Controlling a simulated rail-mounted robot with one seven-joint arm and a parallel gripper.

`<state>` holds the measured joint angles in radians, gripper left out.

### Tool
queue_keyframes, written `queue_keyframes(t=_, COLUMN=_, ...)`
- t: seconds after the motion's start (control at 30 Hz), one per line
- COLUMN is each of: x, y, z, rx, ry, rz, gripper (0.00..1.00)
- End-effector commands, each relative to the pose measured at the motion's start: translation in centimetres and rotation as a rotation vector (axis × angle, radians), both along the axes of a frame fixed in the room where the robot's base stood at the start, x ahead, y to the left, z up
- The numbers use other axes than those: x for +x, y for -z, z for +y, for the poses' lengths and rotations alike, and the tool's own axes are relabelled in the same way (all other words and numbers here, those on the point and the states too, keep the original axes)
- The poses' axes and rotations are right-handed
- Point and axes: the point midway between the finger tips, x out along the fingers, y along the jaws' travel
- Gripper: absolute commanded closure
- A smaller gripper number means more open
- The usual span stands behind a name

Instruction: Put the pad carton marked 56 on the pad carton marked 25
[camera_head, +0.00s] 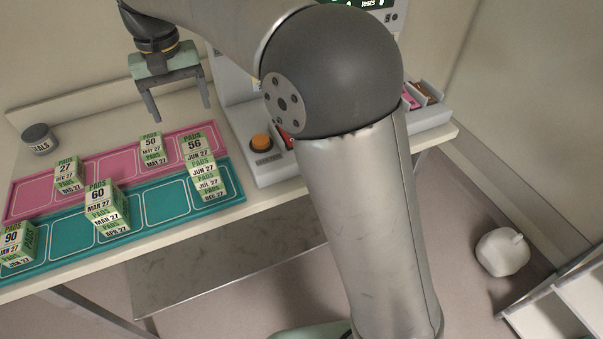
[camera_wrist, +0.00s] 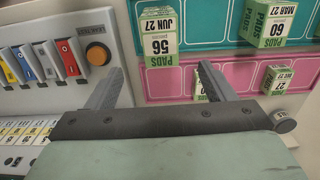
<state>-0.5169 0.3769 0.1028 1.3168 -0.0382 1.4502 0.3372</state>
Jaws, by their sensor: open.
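The pad carton marked 56 (camera_head: 194,147) is the top of a stack on the teal mat, marked JUN 27. Lower front faces in that stack read JUL 27 and DEC 27; their numbers are hidden. I read no 25 on any carton. In the wrist view the 56 carton (camera_wrist: 161,44) shows beyond and between my fingertips. My gripper (camera_head: 181,113) is open and empty, raised above the table behind the stack in the head view. It also shows in the wrist view (camera_wrist: 160,68), not touching any carton.
Cartons 50 (camera_head: 152,149) and 27 (camera_head: 67,175) stand on the pink mat (camera_head: 112,167). Cartons 60 (camera_head: 100,195) and 90 (camera_head: 14,240) are on the teal mat (camera_head: 72,238); 60 tops a stack. A dark-lidded jar (camera_head: 38,138) stands left.

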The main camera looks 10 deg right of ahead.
Motion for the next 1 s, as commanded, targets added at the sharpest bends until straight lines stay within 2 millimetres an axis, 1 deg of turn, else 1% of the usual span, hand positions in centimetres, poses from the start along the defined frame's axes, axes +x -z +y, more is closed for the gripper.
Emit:
queue_keyframes(t=0.07, x=0.0, y=0.0, z=-0.5, rx=0.001, ry=0.004, rz=-0.002, gripper=0.24)
queue_keyframes(t=0.13, x=-0.3, y=0.1, z=-2.0, rx=-0.002, ry=0.016, rz=-0.005, gripper=0.24)
queue_keyframes(t=0.17, x=-0.5, y=0.2, z=-3.0, rx=-0.002, ry=0.023, rz=-0.006, gripper=0.24)
queue_keyframes(t=0.27, x=-2.0, y=0.9, z=-8.0, rx=-0.007, ry=0.057, rz=-0.013, gripper=0.24)
queue_keyframes(t=0.3, x=-3.0, y=1.4, z=-10.6, rx=-0.007, ry=0.076, rz=-0.018, gripper=0.24)
queue_keyframes(t=0.37, x=-5.0, y=2.5, z=-14.5, rx=-0.006, ry=0.106, rz=-0.025, gripper=0.24)
queue_keyframes(t=0.4, x=-6.7, y=3.5, z=-17.1, rx=-0.007, ry=0.127, rz=-0.028, gripper=0.24)
queue_keyframes(t=0.47, x=-9.5, y=5.2, z=-20.6, rx=-0.005, ry=0.159, rz=-0.033, gripper=0.24)
queue_keyframes(t=0.5, x=-11.5, y=6.4, z=-22.7, rx=-0.003, ry=0.179, rz=-0.036, gripper=0.24)
queue_keyframes(t=0.57, x=-14.5, y=8.2, z=-25.2, rx=-0.001, ry=0.207, rz=-0.042, gripper=0.24)
queue_keyframes(t=0.6, x=-16.3, y=9.3, z=-26.4, rx=0.001, ry=0.222, rz=-0.043, gripper=0.24)
queue_keyframes(t=0.7, x=-20.0, y=11.7, z=-28.5, rx=0.006, ry=0.252, rz=-0.048, gripper=0.24)
queue_keyframes(t=0.8, x=-22.1, y=13.2, z=-29.4, rx=0.008, ry=0.268, rz=-0.051, gripper=0.24)
queue_keyframes(t=0.9, x=-22.9, y=13.8, z=-29.6, rx=0.009, ry=0.271, rz=-0.051, gripper=0.24)
queue_keyframes(t=1.0, x=-22.9, y=13.8, z=-29.6, rx=0.009, ry=0.271, rz=-0.05, gripper=0.24)
